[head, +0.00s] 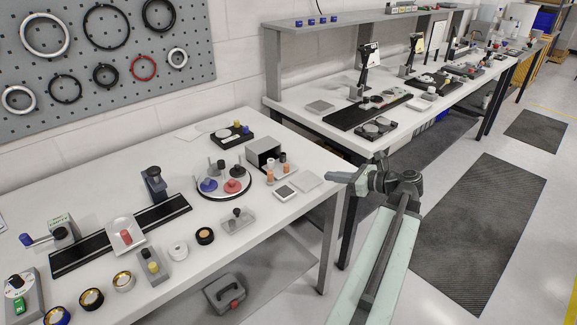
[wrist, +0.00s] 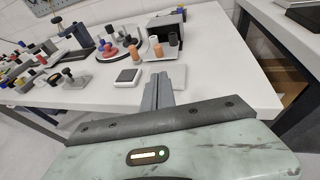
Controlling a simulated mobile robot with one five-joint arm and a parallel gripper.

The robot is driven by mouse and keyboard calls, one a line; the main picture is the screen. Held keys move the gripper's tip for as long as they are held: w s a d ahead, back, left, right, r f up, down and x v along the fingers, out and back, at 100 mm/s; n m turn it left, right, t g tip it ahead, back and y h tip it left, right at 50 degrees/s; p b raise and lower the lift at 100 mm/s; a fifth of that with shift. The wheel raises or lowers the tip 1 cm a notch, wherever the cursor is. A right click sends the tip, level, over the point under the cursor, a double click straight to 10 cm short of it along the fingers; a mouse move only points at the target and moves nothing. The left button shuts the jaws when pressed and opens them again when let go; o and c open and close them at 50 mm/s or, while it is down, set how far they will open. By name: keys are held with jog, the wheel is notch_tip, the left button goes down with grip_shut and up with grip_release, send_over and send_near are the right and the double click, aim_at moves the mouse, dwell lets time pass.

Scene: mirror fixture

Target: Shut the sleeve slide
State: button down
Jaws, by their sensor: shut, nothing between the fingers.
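A grey box-shaped sleeve (head: 264,150) with a dark open front stands near the right end of the near table. I take this for the sleeve slide. Orange and dark pegs (head: 271,171) stand at its open front, on what looks like a drawn-out tray. In the wrist view the sleeve (wrist: 163,24) is beyond my fingers, with two orange-brown pegs (wrist: 155,46) before it. My gripper (head: 331,176) is shut and empty, apart from the sleeve, to its right near the table's right edge. Its fingers (wrist: 160,79) also show in the wrist view.
A small white-framed block (head: 285,192) and a flat grey plate (head: 307,181) lie in front of the sleeve. A round tray with coloured knobs (head: 222,183) is to its left. A second bench (head: 340,125) stands behind. The table's right corner is bare.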

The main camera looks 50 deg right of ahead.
jog(key=b, duration=0.3)
send_near(297, 177)
jog(key=w, duration=0.5)
jog(key=shift+a+r, duration=0.15)
jog(key=shift+a, duration=0.25)
jog(key=shift+w+a+r, duration=0.1)
jog(key=shift+w+a, duration=0.15)
jog(key=shift+w, duration=0.9)
jog(key=shift+w+a, duration=0.2)
jog(key=shift+w, duration=0.9)
jog(key=shift+d, duration=0.1)
